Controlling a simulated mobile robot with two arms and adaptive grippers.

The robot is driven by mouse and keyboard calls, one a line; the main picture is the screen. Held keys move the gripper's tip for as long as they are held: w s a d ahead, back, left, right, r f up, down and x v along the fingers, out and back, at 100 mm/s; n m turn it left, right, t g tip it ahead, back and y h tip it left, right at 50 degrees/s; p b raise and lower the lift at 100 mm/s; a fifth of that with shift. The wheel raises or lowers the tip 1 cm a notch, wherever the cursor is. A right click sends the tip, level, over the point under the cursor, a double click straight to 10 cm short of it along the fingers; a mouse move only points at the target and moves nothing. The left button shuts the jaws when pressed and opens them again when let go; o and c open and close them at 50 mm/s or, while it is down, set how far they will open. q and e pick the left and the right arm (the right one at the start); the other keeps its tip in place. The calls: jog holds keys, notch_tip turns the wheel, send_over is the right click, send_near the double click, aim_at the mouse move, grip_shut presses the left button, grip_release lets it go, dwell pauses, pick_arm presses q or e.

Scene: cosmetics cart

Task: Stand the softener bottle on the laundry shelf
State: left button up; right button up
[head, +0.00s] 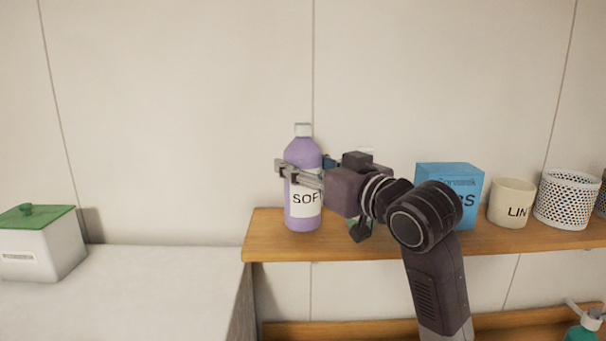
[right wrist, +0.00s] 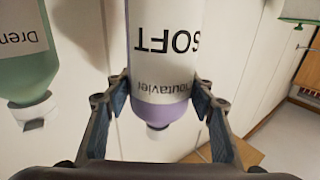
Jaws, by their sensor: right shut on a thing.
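The softener bottle (head: 303,219), purple with a white cap and a white label reading "SOF", is upright at the left end of the wooden laundry shelf (head: 270,247). My right gripper (head: 298,174) is shut on the bottle's upper body from the right side. In the right wrist view the bottle (right wrist: 165,55) appears upside down between the two finger pads. Its base looks level with the shelf top, but I cannot tell whether it touches the board. My left gripper is not in view.
A blue box (head: 450,175), a cream "LIN" pot (head: 512,203) and a white perforated basket (head: 567,200) stand right on the shelf. A green bottle (right wrist: 22,70) shows in the right wrist view. A green-lidded white box (head: 45,245) sits on the left counter (head: 160,290).

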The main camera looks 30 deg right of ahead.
jog(key=shift+f, duration=0.95)
jog(key=shift+f, duration=0.2)
jog(key=o, duration=1.4)
